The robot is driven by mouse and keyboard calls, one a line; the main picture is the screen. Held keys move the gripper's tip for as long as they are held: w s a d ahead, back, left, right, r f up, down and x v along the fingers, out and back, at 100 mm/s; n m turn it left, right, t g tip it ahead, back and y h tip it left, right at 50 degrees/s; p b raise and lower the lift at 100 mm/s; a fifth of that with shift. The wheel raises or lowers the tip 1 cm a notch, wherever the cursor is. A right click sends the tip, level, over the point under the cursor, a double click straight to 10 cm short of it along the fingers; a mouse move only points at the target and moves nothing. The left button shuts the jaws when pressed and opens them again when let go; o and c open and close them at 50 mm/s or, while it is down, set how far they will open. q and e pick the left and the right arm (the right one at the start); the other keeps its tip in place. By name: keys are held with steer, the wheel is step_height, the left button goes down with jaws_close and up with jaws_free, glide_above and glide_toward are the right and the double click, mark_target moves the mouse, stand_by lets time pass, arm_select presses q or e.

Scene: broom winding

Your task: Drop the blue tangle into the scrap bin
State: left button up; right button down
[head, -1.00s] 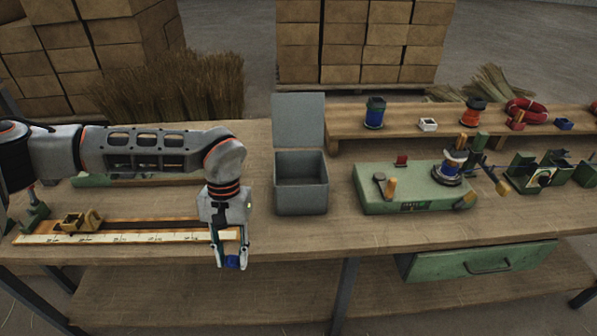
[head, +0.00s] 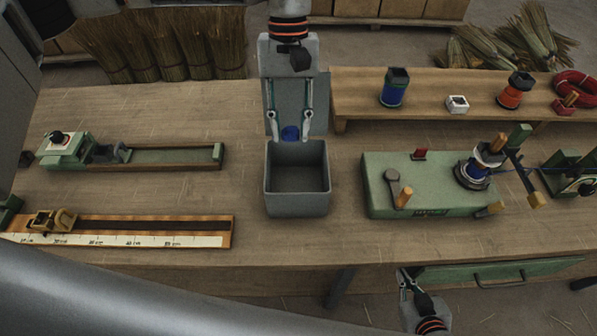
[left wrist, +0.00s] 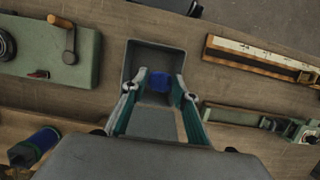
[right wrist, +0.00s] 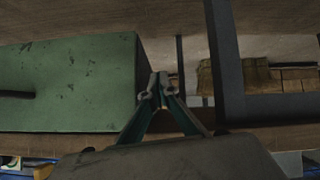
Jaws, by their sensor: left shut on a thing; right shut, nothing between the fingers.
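The blue tangle (head: 290,133) is a small dark-blue lump held between the fingertips of my left gripper (head: 291,128). In the head view the tangle shows just above the bin's back rim, in front of the lid. The left wrist view shows the tangle (left wrist: 158,80) against the bin's opening (left wrist: 150,58). The visible bin floor looks empty. My right gripper (head: 403,278) is shut and empty beyond the bench's front edge, by the green drawer (head: 485,276).
A green winding machine (head: 425,190) with a crank stands right of the bin. A measuring board (head: 150,235) and a green clamp fixture (head: 170,156) lie to the left. A rear shelf (head: 430,105) holds a blue spool (head: 394,88) and a red spool (head: 515,92).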

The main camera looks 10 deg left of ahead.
mark_target(291, 142)
arm_select(q)
steer(key=shift+x, duration=0.75)
step_height(291, 142, down, 3)
steer(key=shift+w+f+b, duration=0.1)
steer(key=shift+w+b, duration=0.05)
steer(key=shift+b, duration=0.7)
steer(key=shift+f+b, duration=0.4)
steer(key=shift+f, duration=0.1)
steer(key=o, duration=0.8)
steer(key=shift+o, duration=0.2)
steer(key=v, duration=1.2)
arm_select(e)
steer(key=shift+w+a+r+y, duration=0.2)
steer(key=shift+w+a, duration=0.1)
steer(key=shift+a, duration=0.25)
steer(key=shift+w+a+r+y, duration=0.1)
steer(key=shift+w+a+y, duration=0.15)
steer(key=shift+a, duration=0.3)
